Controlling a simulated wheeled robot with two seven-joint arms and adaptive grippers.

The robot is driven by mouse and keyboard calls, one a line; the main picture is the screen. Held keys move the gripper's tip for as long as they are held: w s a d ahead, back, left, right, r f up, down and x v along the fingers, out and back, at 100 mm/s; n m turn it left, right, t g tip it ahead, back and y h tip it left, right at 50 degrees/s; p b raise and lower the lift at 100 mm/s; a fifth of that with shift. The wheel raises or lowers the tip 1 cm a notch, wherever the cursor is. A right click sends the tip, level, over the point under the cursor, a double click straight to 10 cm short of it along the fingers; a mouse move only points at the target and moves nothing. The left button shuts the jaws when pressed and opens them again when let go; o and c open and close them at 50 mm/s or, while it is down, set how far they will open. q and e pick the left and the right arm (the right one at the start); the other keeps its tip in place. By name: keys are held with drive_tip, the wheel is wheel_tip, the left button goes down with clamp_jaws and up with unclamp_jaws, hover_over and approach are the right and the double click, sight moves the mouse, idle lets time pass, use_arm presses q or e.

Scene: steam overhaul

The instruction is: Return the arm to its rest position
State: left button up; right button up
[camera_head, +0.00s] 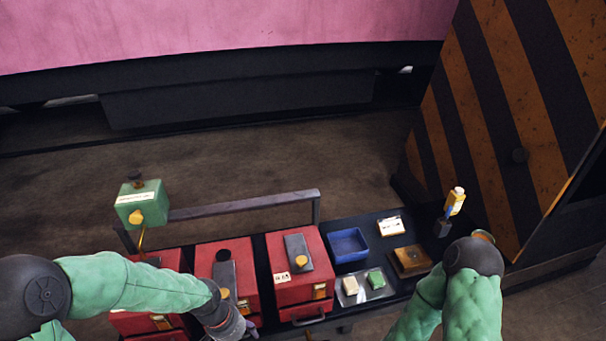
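My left arm (135,283) reaches in from the left in front of the red boxes. Its wrist end, with the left gripper (248,329), is at the bottom edge in front of the middle red box; the fingers are too small and cut off to tell open from shut. My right arm (473,300) is folded at the lower right, with its dark joint (470,256) uppermost in front of the table's right end. My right gripper is not visible.
Three red boxes (284,270) stand on a dark table (345,221). A green box (143,203) stands behind left. A striped panel (515,95) rises at right.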

use_arm(q)
drive_tip(key=s+d+f+n, duration=0.3)
drive_tip(key=s+f, duration=0.1)
drive_tip(key=f, duration=0.5)
drive_tip(key=s+d+f+n+h, duration=0.1)
drive_tip(key=s+d+f+n, duration=0.1)
drive_tip(key=f, duration=0.7)
drive_tip(key=shift+s+d+n+t, duration=0.3)
drive_tip(key=shift+s+d+n, duration=0.1)
drive_tip(key=shift+s+n, duration=0.4)
